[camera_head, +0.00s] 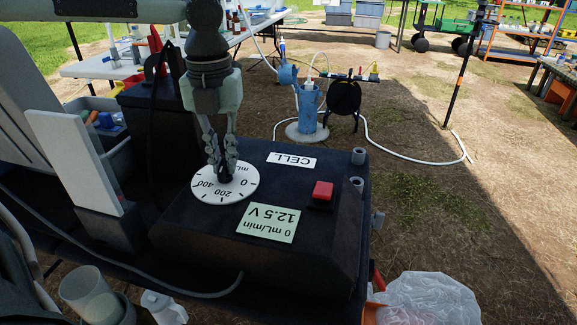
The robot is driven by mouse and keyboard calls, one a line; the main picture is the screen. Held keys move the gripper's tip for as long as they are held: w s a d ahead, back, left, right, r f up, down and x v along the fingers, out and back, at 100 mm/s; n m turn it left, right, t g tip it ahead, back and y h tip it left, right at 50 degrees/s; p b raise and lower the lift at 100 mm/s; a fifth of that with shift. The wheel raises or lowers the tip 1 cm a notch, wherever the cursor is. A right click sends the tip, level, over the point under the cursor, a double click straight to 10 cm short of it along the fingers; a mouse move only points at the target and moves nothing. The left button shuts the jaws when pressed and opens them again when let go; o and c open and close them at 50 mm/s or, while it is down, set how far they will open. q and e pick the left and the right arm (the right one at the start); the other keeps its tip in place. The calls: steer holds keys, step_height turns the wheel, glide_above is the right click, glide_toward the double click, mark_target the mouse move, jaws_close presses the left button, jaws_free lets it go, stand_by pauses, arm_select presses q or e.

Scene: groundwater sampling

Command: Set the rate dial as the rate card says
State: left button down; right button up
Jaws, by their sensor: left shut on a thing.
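My left gripper (222,165) points down over the black control box (300,245) and is shut on the knob at the centre of the white rate dial (238,190). The fingers hide much of the knob and part of the dial. The dial face carries the marks 0, 200 and 400, seen upside down. A pale green display (268,223) beside it reads 0 mL/min and 12.5 V, also upside down. A blank white upright panel (76,160) stands to the left; I cannot tell whether it is the rate card. My right gripper is out of view.
A cup (91,297) and a clear plastic bag (428,300) are in front. A blue wellhead (308,108) and black reel (343,97) stand behind on open ground.

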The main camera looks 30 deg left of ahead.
mark_target(225, 162)
arm_select(q)
steer(key=m, duration=0.3)
steer(key=shift+d, duration=0.15)
steer(key=m, duration=0.3)
steer(key=shift+d, duration=0.1)
steer(key=c, duration=1.5)
jaws_free()
steer(key=shift+c, duration=0.2)
step_height(225, 162, up, 12)
steer(key=shift+f, duration=0.1)
